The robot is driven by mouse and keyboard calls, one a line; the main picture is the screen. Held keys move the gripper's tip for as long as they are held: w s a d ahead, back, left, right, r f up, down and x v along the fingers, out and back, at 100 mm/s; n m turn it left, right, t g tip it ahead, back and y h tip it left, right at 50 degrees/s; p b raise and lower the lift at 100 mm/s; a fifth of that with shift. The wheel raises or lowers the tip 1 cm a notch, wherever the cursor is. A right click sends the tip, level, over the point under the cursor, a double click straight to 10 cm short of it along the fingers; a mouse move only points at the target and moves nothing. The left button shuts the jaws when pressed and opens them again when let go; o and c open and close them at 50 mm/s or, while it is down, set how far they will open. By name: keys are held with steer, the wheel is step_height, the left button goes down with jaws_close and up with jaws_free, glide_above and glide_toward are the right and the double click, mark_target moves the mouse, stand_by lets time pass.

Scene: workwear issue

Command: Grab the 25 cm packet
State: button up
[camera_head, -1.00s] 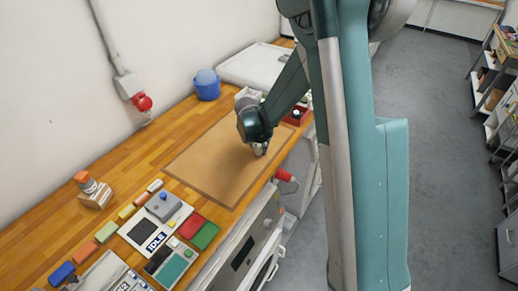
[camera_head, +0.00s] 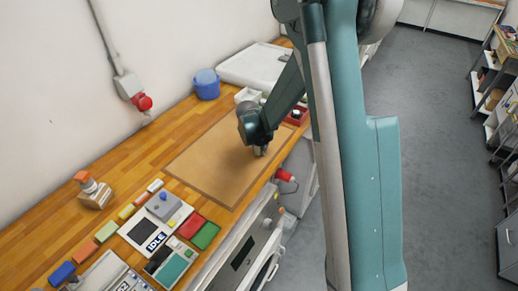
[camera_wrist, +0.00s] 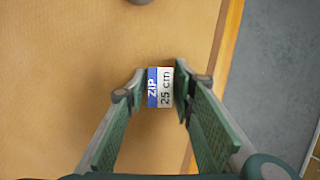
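The packet (camera_wrist: 160,88), with a blue and white label reading "ZIP" and "25 cm", shows in the wrist view over the brown mat (camera_wrist: 60,60). My gripper (camera_wrist: 158,92) has one finger on each side of it. The fingers are apart, with what look like narrow gaps beside the packet; contact is not clear. In the head view my gripper (camera_head: 260,150) points down over the right part of the mat (camera_head: 205,165). The packet cannot be made out there.
A blue tub (camera_head: 207,87) and a white tray (camera_head: 250,64) stand behind the mat. A device marked "IDLE" (camera_head: 157,220), a red tray (camera_head: 191,225) and a green tray (camera_head: 206,236) are in front. A stamp (camera_head: 94,192) stands at left. The mat's left part is clear.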

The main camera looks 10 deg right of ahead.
steer(key=c, duration=0.5)
steer(key=shift+r, duration=0.2)
steer(key=shift+r, duration=4.85)
